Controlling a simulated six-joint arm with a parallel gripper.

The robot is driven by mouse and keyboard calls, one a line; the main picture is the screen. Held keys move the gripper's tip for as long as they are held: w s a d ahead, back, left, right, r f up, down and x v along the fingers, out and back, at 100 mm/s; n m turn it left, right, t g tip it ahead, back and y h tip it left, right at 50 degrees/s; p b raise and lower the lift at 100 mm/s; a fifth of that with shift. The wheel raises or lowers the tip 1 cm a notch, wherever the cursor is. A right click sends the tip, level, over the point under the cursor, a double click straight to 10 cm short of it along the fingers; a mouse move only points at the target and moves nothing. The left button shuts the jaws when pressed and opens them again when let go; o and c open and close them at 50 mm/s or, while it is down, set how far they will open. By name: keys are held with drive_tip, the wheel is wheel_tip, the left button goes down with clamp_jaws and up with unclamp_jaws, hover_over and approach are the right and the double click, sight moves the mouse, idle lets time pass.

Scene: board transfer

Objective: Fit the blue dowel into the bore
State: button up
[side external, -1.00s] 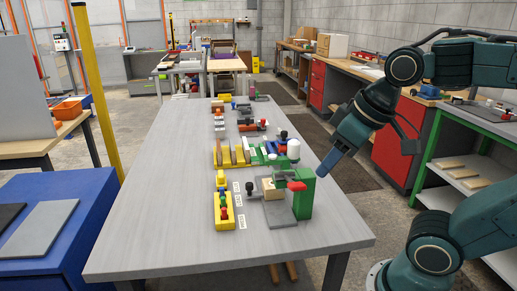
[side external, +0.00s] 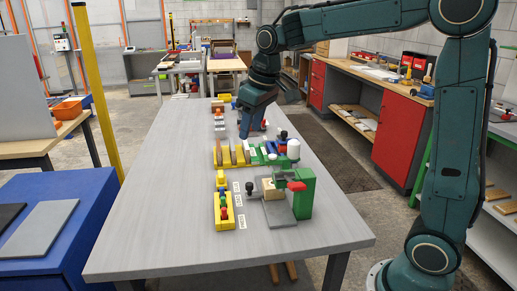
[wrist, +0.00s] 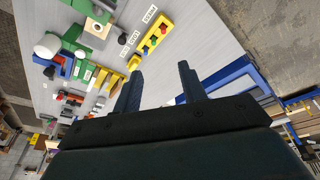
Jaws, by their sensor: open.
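A yellow rack (side external: 224,212) lies near the middle of the grey table and holds small coloured pegs. A light wooden block (side external: 268,190) sits in a green and grey fixture (side external: 303,195) to the right of the rack. The block (wrist: 97,28) shows a dark round hole, which appears to be the bore. My gripper (wrist: 160,68) is open and empty, above the table and farther back than the rack.
A row of coloured blocks, discs and fixtures (side external: 232,155) runs back along the table. A white-knobbed green fixture (side external: 293,150) stands behind the wooden block. Small printed labels (side external: 240,200) lie beside the rack. The table's left and front parts (side external: 165,235) are clear.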

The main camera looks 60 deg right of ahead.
drive_tip(key=w+d+f+g, duration=0.1)
drive_tip(key=w+d+f, duration=0.2)
drive_tip(key=w+f, duration=0.4)
drive_tip(key=w+d+f+n, duration=0.1)
drive_tip(key=w+d+f, duration=0.3)
drive_tip(key=w+f, duration=0.4)
drive_tip(key=shift+w+f+g, duration=0.15)
drive_tip(key=shift+w+g, duration=0.25)
drive_tip(key=shift+w, duration=0.2)
drive_tip(key=shift+f, duration=0.15)
hover_over(222, 188)
wheel_tip(222, 188, down, 8)
drive_tip(key=shift+s, duration=0.4)
drive_tip(key=shift+f, duration=0.15)
drive_tip(key=shift+w+f, duration=0.2)
drive_tip(key=shift+f, duration=1.05)
drive_tip(key=shift+w+f, duration=0.2)
drive_tip(key=shift+f, duration=1.05)
